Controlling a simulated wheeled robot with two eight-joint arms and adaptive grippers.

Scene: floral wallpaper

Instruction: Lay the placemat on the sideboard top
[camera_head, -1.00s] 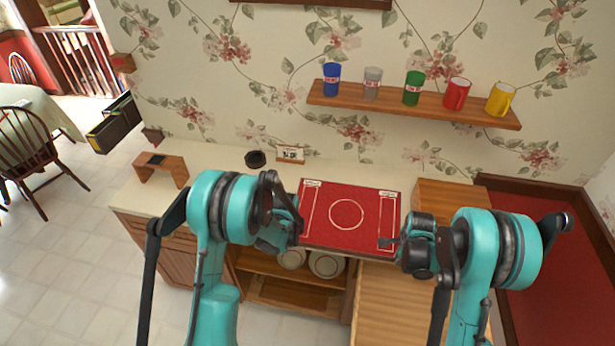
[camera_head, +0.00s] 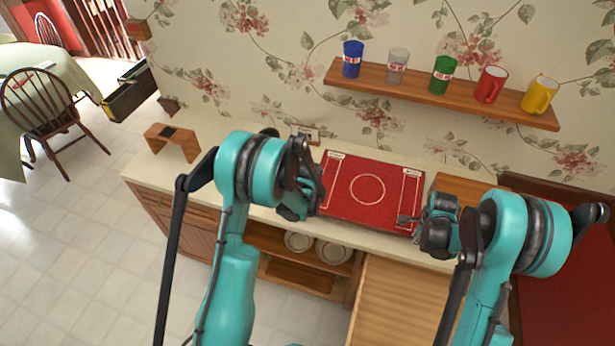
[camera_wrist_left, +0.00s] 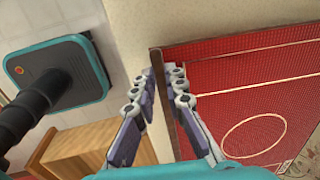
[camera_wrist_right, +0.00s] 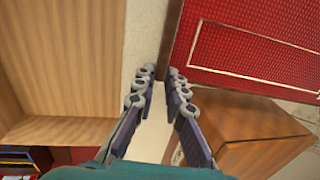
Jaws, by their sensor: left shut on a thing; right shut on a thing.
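The placemat (camera_head: 367,189) is a red sheet with white lines, a ring and a brown edge. It looks flat, over or on the cream sideboard top (camera_head: 143,171); I cannot tell whether it touches. My left gripper (camera_head: 314,207) is shut on its left front edge; the left wrist view shows the brown edge between the fingers (camera_wrist_left: 164,76). My right gripper (camera_head: 406,221) is shut on its right front edge, which also shows between the fingers in the right wrist view (camera_wrist_right: 163,76). The arms hide parts of the sideboard.
A wooden stand (camera_head: 172,141) is at the left of the top, a small sign (camera_head: 306,134) behind the mat. A wooden box (camera_head: 468,190) stands close on the right. A wall shelf (camera_head: 440,100) with several cups hangs above. Plates (camera_head: 333,252) sit below the top.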

